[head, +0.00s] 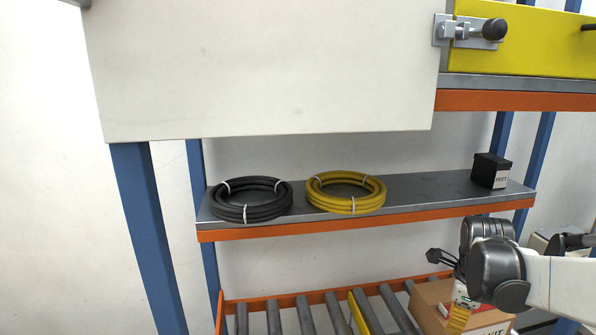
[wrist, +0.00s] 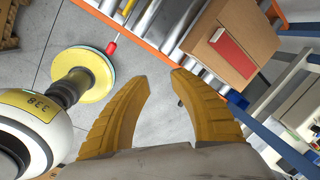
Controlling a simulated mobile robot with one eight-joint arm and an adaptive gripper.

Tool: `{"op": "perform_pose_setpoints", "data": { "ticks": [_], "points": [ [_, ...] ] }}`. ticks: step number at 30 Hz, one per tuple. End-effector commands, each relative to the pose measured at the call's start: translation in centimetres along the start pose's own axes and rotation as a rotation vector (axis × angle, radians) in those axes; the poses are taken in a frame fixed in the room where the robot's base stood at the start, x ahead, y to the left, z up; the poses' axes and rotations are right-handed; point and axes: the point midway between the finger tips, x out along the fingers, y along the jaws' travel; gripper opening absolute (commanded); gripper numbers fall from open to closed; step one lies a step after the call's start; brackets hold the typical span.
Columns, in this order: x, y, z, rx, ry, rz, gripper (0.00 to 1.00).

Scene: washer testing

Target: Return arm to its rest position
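In the wrist view my gripper (wrist: 161,82) shows two curved yellow fingers spread well apart. Nothing is between the fingers, and grey floor shows through the gap.
A shelf (head: 410,192) holds a black hose coil (head: 250,212), a yellow hose coil (head: 346,204) and a small black box (head: 490,171). Below are rollers (head: 305,315) and a cardboard box (head: 425,300), which also shows in the wrist view (wrist: 255,25). A pale panel (head: 260,70) hangs above.

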Motion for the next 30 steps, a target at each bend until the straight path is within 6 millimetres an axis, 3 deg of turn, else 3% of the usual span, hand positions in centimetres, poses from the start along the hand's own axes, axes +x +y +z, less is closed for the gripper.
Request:
{"op": "perform_pose_setpoints", "data": {
  "ticks": [5,9,15,18,24,30],
  "points": [
    [-3.3,4.8,3.3,-0.508,-0.040,-0.100,0.27],
    [-5.6,9.9,5.8,-1.042,-0.046,-0.227,0.27],
    [-6.9,16.5,7.6,-1.725,0.019,-0.422,0.27],
    [-7.0,18.7,8.1,-1.959,0.066,-0.499,0.27],
    [-6.9,20.5,8.4,-2.170,0.124,-0.570,0.27],
    [-6.9,20.5,8.4,-2.183,0.128,-0.574,0.27]
  ]
}}
